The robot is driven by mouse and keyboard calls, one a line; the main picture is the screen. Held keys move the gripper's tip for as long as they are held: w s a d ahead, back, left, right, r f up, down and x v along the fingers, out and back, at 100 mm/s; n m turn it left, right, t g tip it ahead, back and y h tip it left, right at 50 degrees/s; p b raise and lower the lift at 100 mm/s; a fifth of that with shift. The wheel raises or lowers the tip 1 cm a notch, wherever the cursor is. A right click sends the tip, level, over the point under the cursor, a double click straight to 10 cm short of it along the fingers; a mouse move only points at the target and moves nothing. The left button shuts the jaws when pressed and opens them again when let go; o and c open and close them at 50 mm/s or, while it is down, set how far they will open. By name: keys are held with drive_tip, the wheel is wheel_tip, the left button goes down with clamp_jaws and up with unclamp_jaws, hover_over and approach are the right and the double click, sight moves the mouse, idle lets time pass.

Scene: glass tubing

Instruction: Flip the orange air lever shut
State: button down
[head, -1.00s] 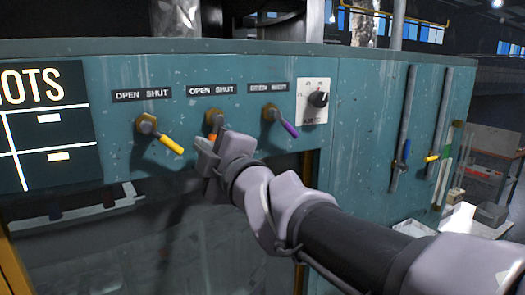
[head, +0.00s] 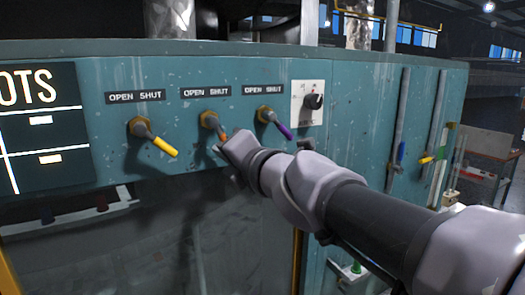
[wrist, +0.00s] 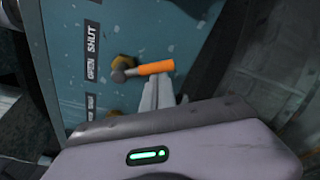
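The orange lever (head: 220,133) is the middle of three levers on the teal panel, under an OPEN SHUT label (head: 207,91). Its handle slants down and slightly right, toward the SHUT side. In the wrist view the orange lever (wrist: 155,68) sticks out from its brass nut, and the label is turned sideways. My gripper (head: 232,150) is just below and right of the lever in the head view. In the wrist view my gripper's fingers (wrist: 158,92) look pressed together, with their tips at the orange handle. I cannot tell whether they touch it. Nothing shows between them.
A yellow-handled lever (head: 164,147) is to the left and a purple-handled lever (head: 284,131) is close on the right, both slanting down-right. A dial plate (head: 307,103) is farther right. Vertical pipes with blue (head: 400,152) and yellow handles stand at the right.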

drive_tip(key=shift+w+d+r+n, duration=0.2)
drive_tip(key=shift+d+n, duration=0.1)
drive_tip(key=shift+n, duration=0.35)
drive_tip(key=shift+w+d+r+n, duration=0.15)
drive_tip(key=shift+d+n, duration=0.1)
drive_tip(key=shift+n, duration=0.4)
drive_tip(key=shift+f, duration=0.15)
